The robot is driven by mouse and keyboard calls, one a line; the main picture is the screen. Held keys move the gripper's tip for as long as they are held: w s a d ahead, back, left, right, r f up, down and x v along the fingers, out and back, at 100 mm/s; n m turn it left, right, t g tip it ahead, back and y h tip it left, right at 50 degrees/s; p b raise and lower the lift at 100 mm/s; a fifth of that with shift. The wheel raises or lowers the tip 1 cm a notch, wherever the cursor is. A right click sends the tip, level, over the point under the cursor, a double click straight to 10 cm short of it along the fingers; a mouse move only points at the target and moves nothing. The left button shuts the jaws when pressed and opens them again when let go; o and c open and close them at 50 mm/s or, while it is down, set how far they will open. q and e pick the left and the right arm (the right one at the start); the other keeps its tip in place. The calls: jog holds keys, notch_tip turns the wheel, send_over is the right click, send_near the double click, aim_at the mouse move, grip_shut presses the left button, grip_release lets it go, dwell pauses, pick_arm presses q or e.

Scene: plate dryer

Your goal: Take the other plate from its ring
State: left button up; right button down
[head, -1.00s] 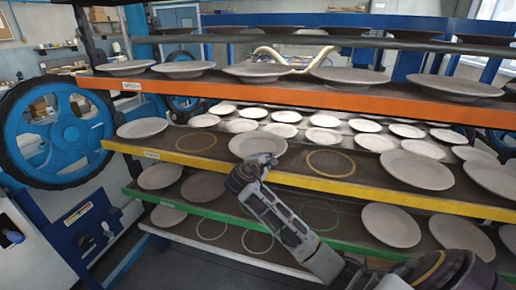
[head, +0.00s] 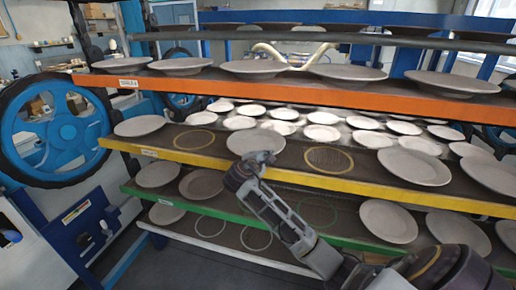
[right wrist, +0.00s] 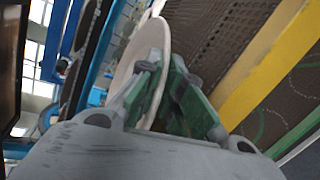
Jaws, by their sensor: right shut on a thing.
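A pale round plate (head: 254,139) is at the front of the yellow-edged shelf (head: 390,189), between two empty yellow rings. The left ring is (head: 194,140) and the right ring is (head: 328,160). My right gripper (head: 262,158) is at the plate's front rim. In the right wrist view the plate (right wrist: 155,62) stands edge-on between the fingers of my right gripper (right wrist: 165,85), which are shut on its rim. Whether the plate touches the shelf or is slightly above it, I cannot tell. My left gripper is not in view.
An orange-edged shelf (head: 300,83) with plates hangs close above. A green-edged shelf (head: 340,240) below holds plates and an empty green ring (head: 319,212). Other plates (head: 414,167) stand to the right on the yellow shelf. A blue wheel (head: 56,133) is at the left.

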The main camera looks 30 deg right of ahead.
jog(key=shift+r, duration=0.1)
jog(key=shift+r, duration=5)
